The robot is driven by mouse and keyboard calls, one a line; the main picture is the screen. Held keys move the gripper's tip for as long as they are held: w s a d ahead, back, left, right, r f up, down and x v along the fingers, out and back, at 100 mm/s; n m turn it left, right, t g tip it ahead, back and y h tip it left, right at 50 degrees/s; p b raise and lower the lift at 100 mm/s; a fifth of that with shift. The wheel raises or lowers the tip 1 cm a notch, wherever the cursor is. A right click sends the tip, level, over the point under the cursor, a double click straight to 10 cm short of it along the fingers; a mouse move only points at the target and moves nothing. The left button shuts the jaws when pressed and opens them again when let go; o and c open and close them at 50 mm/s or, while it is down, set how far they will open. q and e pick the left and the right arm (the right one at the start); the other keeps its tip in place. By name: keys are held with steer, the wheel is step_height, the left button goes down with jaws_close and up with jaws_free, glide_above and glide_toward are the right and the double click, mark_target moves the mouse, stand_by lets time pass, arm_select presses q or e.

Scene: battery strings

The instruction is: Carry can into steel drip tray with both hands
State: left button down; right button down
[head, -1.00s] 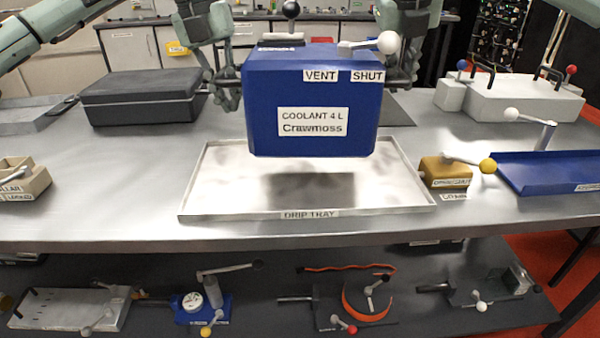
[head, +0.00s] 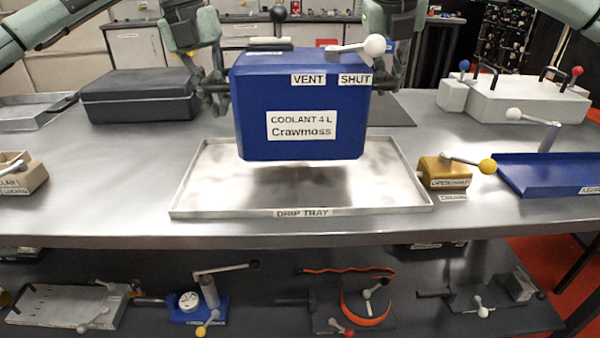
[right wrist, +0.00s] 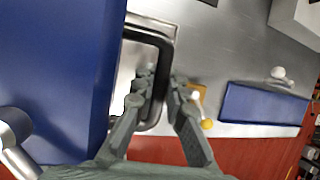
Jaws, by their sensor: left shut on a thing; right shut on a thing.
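The blue coolant can (head: 300,112), labelled "COOLANT 4 L Crawmoss", hangs upright in the air between my two grippers. The steel drip tray (head: 189,190) lies on the bench below it, and a soft shadow falls on its floor. My left gripper (head: 218,98) is shut at the can's left side; its grip is partly hidden by the can. My right gripper (head: 384,85) is at the can's right side, mostly hidden in the head view. In the right wrist view my right gripper (right wrist: 160,85) is shut on a dark side handle (right wrist: 160,38) next to the blue can (right wrist: 50,75).
A tan lever block (head: 445,171) and a blue tray (head: 548,173) lie right of the drip tray. A dark grey case (head: 138,97) stands at the back left, a light grey box (head: 520,98) at the back right. A small tan box (head: 22,175) sits far left.

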arm_select(q)
steer(key=shift+a+r, duration=0.1)
steer(key=shift+r, duration=0.2)
arm_select(e)
steer(key=shift+d+r, duration=0.15)
steer(key=shift+r, duration=0.2)
